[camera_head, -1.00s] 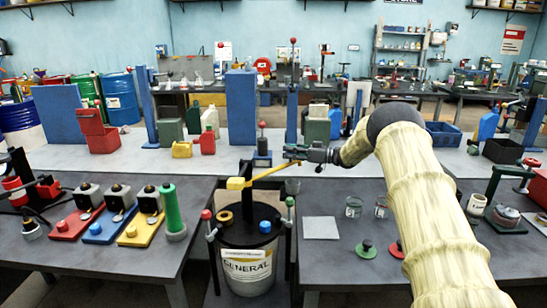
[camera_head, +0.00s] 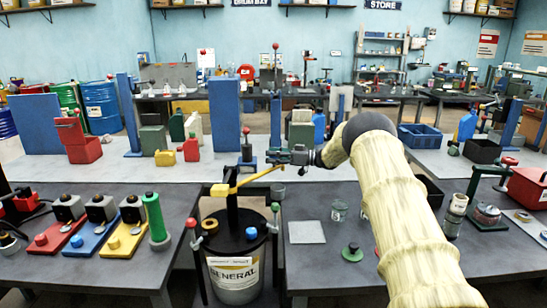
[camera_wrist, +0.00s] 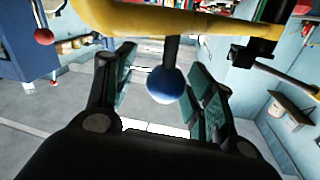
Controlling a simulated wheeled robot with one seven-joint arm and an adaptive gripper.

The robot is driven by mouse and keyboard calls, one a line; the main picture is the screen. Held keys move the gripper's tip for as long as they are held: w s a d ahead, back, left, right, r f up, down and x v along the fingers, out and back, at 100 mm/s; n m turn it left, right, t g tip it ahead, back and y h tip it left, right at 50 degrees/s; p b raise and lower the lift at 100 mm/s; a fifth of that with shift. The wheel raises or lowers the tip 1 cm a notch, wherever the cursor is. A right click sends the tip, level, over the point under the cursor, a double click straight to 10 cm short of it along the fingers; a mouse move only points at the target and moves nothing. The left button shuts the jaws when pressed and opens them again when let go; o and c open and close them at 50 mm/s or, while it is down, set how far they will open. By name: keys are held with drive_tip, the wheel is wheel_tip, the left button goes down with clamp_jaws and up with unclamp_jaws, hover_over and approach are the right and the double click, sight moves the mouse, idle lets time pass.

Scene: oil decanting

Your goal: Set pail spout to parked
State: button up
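The pail (camera_head: 236,285) with a "GENERAL" label and black lid stands between the two front tables. A pump on its lid carries the yellow spout (camera_head: 255,178), which points right and slightly away. My gripper (camera_head: 272,156) is at the spout's outer end. In the wrist view the yellow spout (camera_wrist: 200,22) crosses the top, with a dark stem and blue ball knob (camera_wrist: 166,85) on it. The knob sits between the teal pads of my gripper (camera_wrist: 162,90), with gaps visible, so the fingers look open. Contact cannot be made out in the head view.
Red, blue and yellow stands and a green cylinder (camera_head: 156,218) are on the left table. A grey plate (camera_head: 307,232), a glass jar (camera_head: 339,210) and a green knobbed lid (camera_head: 352,252) lie right of the pail. A tall blue panel (camera_head: 225,117) stands behind.

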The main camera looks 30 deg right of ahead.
drive_tip(key=shift+s, duration=0.1)
drive_tip(key=v, duration=1.2)
drive_tip(key=shift+d, duration=0.1)
idle(0.3)
